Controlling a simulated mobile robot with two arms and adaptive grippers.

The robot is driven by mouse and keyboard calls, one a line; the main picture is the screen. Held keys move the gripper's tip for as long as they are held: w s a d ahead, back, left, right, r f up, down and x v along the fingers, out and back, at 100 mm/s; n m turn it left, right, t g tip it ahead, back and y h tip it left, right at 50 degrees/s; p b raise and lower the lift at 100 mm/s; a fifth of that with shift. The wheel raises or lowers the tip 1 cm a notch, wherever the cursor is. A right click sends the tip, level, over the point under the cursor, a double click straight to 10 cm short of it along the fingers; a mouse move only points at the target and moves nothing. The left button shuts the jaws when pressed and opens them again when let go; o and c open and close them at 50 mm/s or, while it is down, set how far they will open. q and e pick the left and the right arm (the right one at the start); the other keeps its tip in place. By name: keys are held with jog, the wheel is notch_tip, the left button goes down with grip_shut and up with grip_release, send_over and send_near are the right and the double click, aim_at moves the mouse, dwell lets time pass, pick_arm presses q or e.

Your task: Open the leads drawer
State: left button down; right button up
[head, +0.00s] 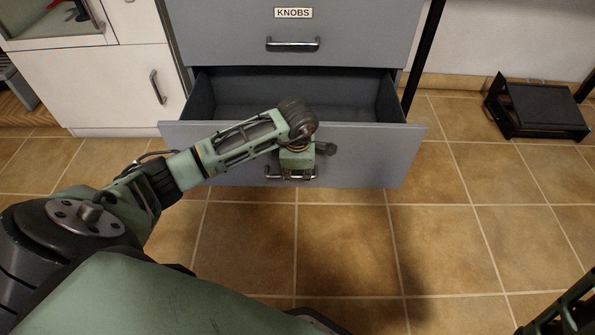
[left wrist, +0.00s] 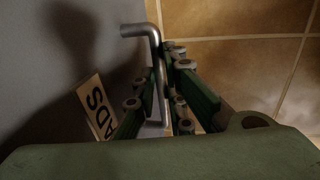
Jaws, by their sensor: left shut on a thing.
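The grey leads drawer (head: 375,155) is pulled out from the cabinet, and its inside looks empty where it shows. My left gripper (head: 293,176) is at the drawer's front face, shut on the metal handle. In the left wrist view the handle (left wrist: 153,45) runs down between the green fingers of my left gripper (left wrist: 165,105). Part of the label (left wrist: 98,105) shows there, reading "ADS". In the head view my left wrist hides the label and part of the handle. My right gripper is not clearly in view.
Above is a closed drawer (head: 360,25) labelled KNOBS with its own handle. A white cabinet (head: 110,85) stands to the left. A black tray-like object (head: 540,108) lies on the floor at right. The tiled floor (head: 340,240) before the drawer is clear.

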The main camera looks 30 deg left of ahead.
pick_arm(q)
jog(key=shift+w, duration=0.15)
jog(key=w+a, duration=0.2)
jog(key=w, duration=0.1)
jog(key=shift+r, duration=0.1)
jog(key=c, duration=1.9)
grip_release()
jog(key=shift+o, duration=0.2)
jog(key=shift+s, duration=0.1)
notch_tip(320, 180, up, 12)
jog(key=s+d, duration=0.1)
jog(key=s, duration=0.1)
jog(key=shift+d, duration=0.15)
jog(key=shift+f, duration=0.2)
